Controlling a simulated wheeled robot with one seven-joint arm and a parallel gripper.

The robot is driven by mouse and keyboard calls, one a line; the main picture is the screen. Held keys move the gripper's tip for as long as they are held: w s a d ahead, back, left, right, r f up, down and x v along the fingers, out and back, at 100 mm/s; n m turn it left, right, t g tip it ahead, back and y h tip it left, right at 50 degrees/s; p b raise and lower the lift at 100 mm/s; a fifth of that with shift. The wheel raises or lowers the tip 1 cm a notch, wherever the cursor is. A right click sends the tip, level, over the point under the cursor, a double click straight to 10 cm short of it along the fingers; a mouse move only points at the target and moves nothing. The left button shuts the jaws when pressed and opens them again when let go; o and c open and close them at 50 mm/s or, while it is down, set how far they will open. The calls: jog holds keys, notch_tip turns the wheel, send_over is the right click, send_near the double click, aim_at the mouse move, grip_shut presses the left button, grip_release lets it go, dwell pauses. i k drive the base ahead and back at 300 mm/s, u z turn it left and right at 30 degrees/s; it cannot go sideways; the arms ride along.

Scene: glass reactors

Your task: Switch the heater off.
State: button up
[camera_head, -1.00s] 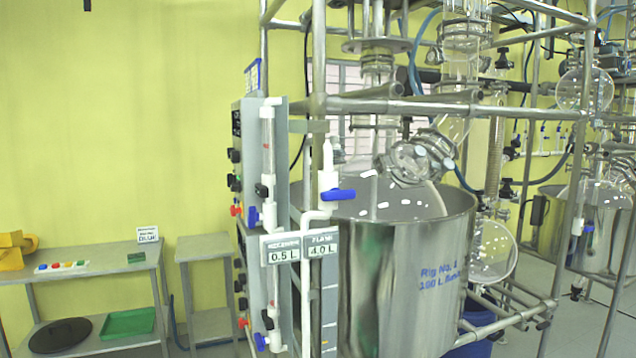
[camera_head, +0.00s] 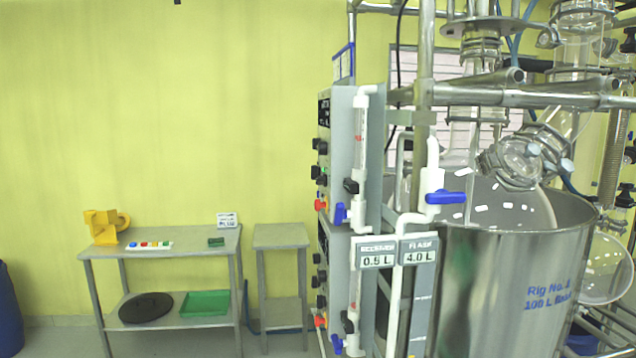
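Two grey control boxes stand one above the other on the rig's left side, the upper box (camera_head: 341,150) and the lower box (camera_head: 327,270). Their faces point left and show at a steep angle. Each carries several black knobs, such as an upper knob (camera_head: 318,147) and a lower knob (camera_head: 320,282), and a red knob (camera_head: 320,205). I cannot read which one is the heater's switch, nor its position. The steel bath (camera_head: 500,285), marked "Rig No. 1", stands to the right of the boxes. My gripper is not in view.
A steel table (camera_head: 165,243) at the left bears a yellow object (camera_head: 103,228) and colored buttons; a green tray (camera_head: 205,304) lies below. A small stand (camera_head: 281,236) is beside it. A blue barrel (camera_head: 8,310) is at the left edge. The rig's frame and glassware fill the right.

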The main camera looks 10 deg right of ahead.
aim_at(321, 180)
jog(key=k, duration=0.65)
jog(key=u, duration=0.55)
jog(key=i, duration=1.2)
jog(key=u, duration=0.65)
jog(key=i, duration=1.55)
jog(key=z, duration=0.1)
